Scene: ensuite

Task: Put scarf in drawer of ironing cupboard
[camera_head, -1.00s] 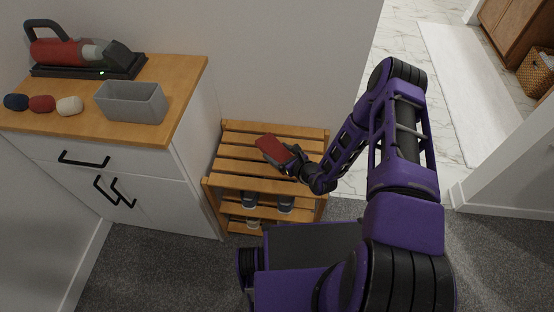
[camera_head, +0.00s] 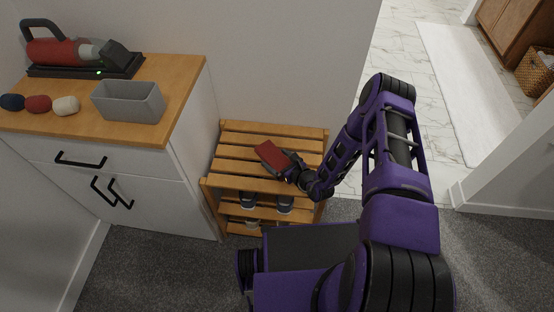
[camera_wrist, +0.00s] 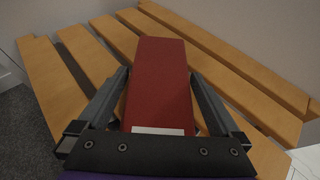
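A red folded thing with a white label, which I take as the scarf (camera_head: 271,154), is between the fingers of my gripper (camera_head: 285,163) over the slatted wooden rack. In the wrist view the scarf (camera_wrist: 161,85) points away from me, with a dark finger of my gripper (camera_wrist: 162,100) against each side. The ironing cupboard (camera_head: 188,160) is white with a wooden top and stands left of the rack. Its top drawer (camera_head: 35,150) is shut and has a black bar handle (camera_head: 80,160). The drawer's inside is hidden.
The rack (camera_head: 240,138) holds shoes (camera_head: 285,203) on its lower shelf. On the cupboard top are a red iron (camera_head: 60,52) on a dark base, a grey bin (camera_head: 128,101) and small rolled bundles (camera_head: 38,104). Carpet in front of the cupboard is clear.

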